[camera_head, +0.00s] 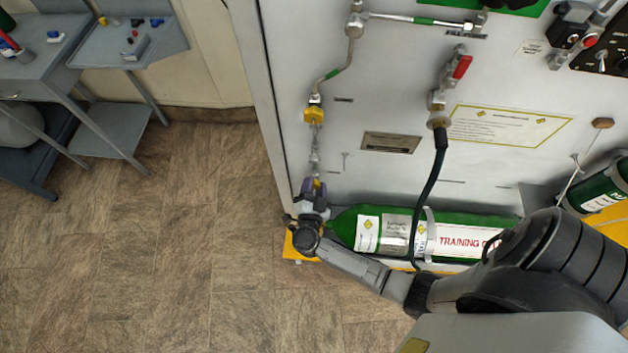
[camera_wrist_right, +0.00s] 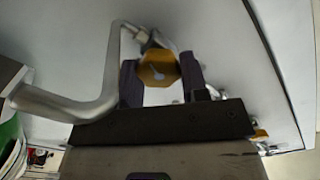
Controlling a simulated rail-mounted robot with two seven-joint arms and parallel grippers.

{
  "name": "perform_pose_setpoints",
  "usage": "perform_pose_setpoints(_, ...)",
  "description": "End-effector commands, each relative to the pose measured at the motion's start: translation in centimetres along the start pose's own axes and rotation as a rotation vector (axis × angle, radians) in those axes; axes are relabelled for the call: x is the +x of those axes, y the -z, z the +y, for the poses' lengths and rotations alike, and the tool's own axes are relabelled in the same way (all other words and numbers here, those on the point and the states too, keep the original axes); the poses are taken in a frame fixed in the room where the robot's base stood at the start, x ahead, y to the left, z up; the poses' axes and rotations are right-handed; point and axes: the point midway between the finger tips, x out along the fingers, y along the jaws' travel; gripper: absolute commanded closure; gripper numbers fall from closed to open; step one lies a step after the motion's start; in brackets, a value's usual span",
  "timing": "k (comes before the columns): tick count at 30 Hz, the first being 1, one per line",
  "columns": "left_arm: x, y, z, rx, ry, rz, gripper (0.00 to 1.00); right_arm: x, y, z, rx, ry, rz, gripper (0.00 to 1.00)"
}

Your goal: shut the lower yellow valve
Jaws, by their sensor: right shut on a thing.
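The lower yellow valve (camera_head: 317,184) is on the pipe line at the lower left of the panel, mostly hidden behind my right gripper (camera_head: 313,190) in the head view. In the right wrist view the yellow octagonal knob (camera_wrist_right: 158,69) sits between the two dark fingers of my right gripper (camera_wrist_right: 161,80), which is shut on it. A pale mark shows on the knob's face. The upper yellow valve (camera_head: 315,114) is higher on the same line, clear of the gripper. My left gripper is not in view.
A green cylinder (camera_head: 458,220) lies along the panel's base, right of the gripper. A black hose (camera_head: 432,185) hangs in front of it. A bent metal pipe (camera_wrist_right: 100,85) passes close left of the fingers. Open floor (camera_head: 170,250) lies left.

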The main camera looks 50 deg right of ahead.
Motion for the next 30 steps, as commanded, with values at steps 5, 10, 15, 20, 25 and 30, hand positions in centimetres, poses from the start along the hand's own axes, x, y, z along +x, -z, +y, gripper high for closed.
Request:
perform_pose_setpoints(5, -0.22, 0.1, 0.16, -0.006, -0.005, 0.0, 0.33, -0.07, -0.03, 0.1, 0.106, -0.003, -0.001, 0.83)
perform_pose_setpoints(10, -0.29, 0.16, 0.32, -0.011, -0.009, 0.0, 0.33, -0.05, -0.05, 0.16, 0.176, -0.002, 0.0, 0.83)
perform_pose_setpoints(15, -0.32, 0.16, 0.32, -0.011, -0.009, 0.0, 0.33, -0.03, -0.07, 0.19, 0.217, -0.002, -0.001, 0.83)
perform_pose_setpoints(20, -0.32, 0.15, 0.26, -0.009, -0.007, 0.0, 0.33, -0.02, -0.07, 0.19, 0.23, -0.001, -0.001, 0.83)
perform_pose_setpoints(25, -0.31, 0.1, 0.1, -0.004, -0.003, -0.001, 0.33, -0.02, -0.07, 0.19, 0.232, -0.001, 0.0, 0.83)
perform_pose_setpoints(30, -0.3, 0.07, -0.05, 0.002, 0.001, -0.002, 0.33, -0.01, -0.07, 0.19, 0.232, -0.001, 0.0, 0.83)
